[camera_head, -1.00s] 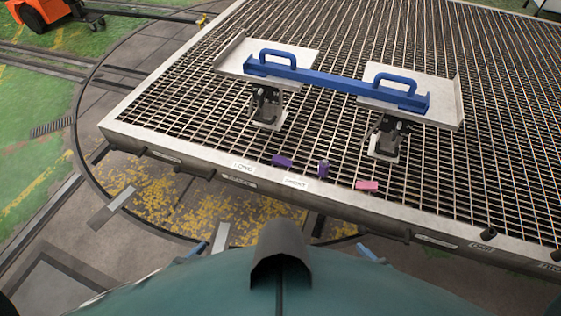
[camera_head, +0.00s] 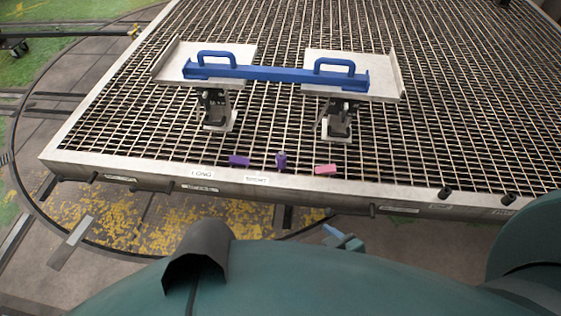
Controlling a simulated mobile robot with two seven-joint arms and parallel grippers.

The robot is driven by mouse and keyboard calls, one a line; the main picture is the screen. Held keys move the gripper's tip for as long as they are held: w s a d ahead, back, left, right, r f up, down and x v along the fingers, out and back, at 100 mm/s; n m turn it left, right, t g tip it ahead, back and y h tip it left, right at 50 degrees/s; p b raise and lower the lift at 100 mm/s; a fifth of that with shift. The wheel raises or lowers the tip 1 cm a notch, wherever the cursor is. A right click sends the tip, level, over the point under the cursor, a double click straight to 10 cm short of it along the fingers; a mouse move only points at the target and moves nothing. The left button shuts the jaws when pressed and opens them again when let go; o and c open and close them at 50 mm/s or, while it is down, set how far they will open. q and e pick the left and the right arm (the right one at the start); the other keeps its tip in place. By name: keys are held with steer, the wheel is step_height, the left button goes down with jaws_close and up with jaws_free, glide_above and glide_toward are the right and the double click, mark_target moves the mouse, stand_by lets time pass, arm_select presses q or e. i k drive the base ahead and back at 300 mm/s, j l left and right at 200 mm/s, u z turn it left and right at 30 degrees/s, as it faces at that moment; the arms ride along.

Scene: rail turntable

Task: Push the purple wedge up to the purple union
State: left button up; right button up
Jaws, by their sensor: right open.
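A dark purple block (camera_head: 239,160) lies flat near the front edge of the grating. The flat one looks like the wedge and the upright one like the union, but both are too small to be sure. My right gripper (camera_head: 343,236) is open, low in the view in front of the table edge, apart from both pieces. Much of it is hidden behind my own body. My left gripper is not in view.
A pink block (camera_head: 326,169) lies right of the purple pieces. Behind them a blue two-handled bar (camera_head: 275,73) spans two tilted plates on stands. The grating to the right is largely clear.

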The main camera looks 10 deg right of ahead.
mark_target(234, 160)
steer(key=i+j+z, duration=0.1)
steer(key=z, duration=0.4)
steer(key=i+j+z, duration=0.2)
steer(key=j+z, duration=0.2)
steer(key=j, duration=0.2)
steer(key=i+j+z, duration=0.15)
steer(key=j, duration=0.2)
steer(key=i+j+z, duration=0.1)
steer(key=j, duration=0.4)
steer(key=i+j, duration=0.1)
steer(key=j, duration=0.45)
steer(key=i, duration=0.3)
steer(key=z, duration=0.05)
